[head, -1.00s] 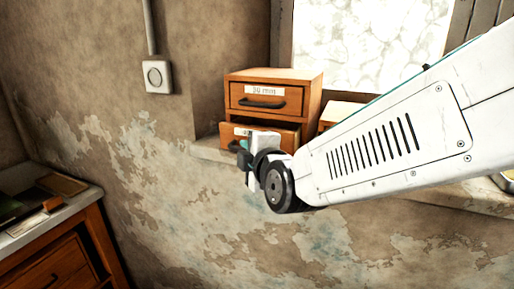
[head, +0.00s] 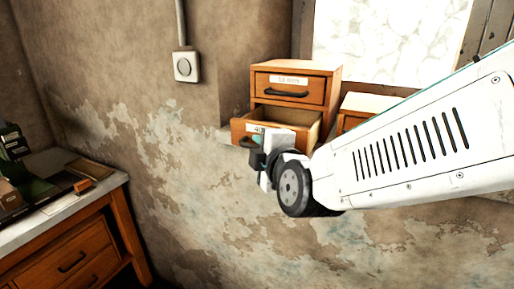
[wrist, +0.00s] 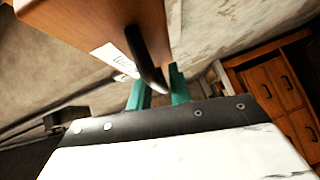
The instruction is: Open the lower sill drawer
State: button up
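A small wooden two-drawer cabinet (head: 325,90) stands on the sill. Its lower drawer (head: 240,130) is pulled well out in the head view, with its inside showing. The upper drawer (head: 290,80) is closed. My gripper (head: 257,148) is at the lower drawer's front and hides part of it. In the wrist view the teal fingertips of my gripper (wrist: 160,92) sit on both sides of the dark bow handle (wrist: 146,60) and appear closed on it. A white label (wrist: 115,58) shows beside the handle.
Another wooden box (head: 368,102) stands on the sill to the right, partly behind my arm. A wooden desk (head: 75,225) with dark items on top is at the lower left. A wall switch (head: 186,66) is on the peeling wall.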

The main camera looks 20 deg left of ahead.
jog(key=shift+s, duration=0.1)
jog(key=v, duration=0.7)
jog(key=shift+s+d, duration=0.2)
jog(key=shift+d, duration=0.05)
jog(key=shift+r, duration=0.1)
